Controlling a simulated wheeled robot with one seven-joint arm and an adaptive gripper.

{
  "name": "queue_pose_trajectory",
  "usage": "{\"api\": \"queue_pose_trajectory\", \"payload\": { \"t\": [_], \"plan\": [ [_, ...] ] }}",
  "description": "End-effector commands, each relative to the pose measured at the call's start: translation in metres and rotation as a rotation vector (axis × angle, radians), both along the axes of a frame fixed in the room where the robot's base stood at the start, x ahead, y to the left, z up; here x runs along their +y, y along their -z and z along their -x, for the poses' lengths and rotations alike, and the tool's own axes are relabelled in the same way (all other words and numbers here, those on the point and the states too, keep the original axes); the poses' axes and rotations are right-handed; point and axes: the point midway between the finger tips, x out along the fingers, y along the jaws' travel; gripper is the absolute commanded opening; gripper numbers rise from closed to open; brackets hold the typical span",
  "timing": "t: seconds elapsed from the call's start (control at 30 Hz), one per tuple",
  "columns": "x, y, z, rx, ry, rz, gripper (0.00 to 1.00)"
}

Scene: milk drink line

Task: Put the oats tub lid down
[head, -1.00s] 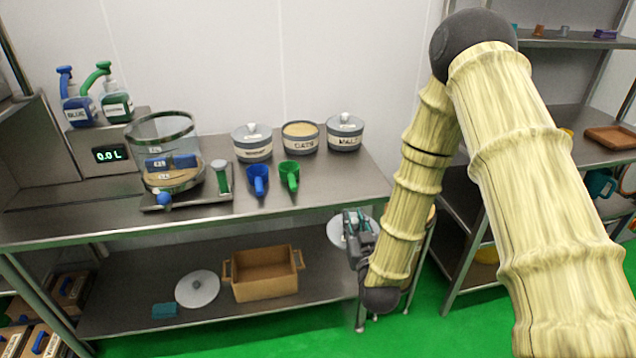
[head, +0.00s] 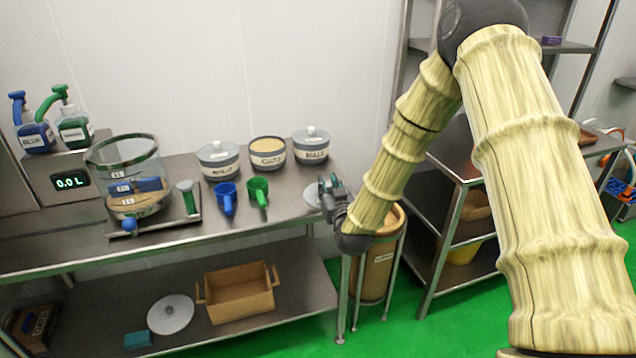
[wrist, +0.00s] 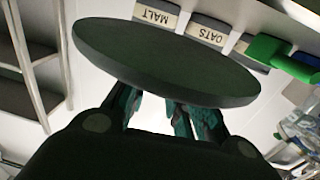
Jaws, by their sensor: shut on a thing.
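The oats tub (head: 268,153) stands open on the bench top, with its pale contents showing, between two lidded tubs. My gripper (head: 330,190) is at the bench's right end, shut on a round grey lid (head: 312,196). In the wrist view the lid (wrist: 165,62) is a dark disc across the fingers (wrist: 155,108). The OATS and MALT labels show beyond it. The lid is close to the bench top; I cannot tell whether it touches it. Part of the lid is hidden behind my gripper in the head view.
The malt tub (head: 311,147) stands just behind the lid. Blue (head: 226,196) and green (head: 258,190) scoops lie left of it. The lower shelf holds a brown crate (head: 238,293) and another round lid (head: 170,314). A bin (head: 376,270) stands right of the bench.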

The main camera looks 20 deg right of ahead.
Motion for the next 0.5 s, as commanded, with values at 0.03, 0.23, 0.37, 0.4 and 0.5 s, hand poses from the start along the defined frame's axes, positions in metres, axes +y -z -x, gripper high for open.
{"api": "queue_pose_trajectory", "payload": {
  "t": [0.03,0.23,0.37,0.4,0.5],
  "plan": [
    [0.000,-0.001,-0.011,-0.001,0.000,0.000,0.00],
    [-0.001,0.003,-0.050,0.000,0.000,0.001,0.00],
    [0.000,0.006,-0.069,0.000,0.000,0.000,0.00],
    [-0.001,0.006,-0.073,0.000,0.000,0.001,0.00],
    [-0.001,0.007,-0.078,0.000,0.000,0.000,0.00]
  ]
}}
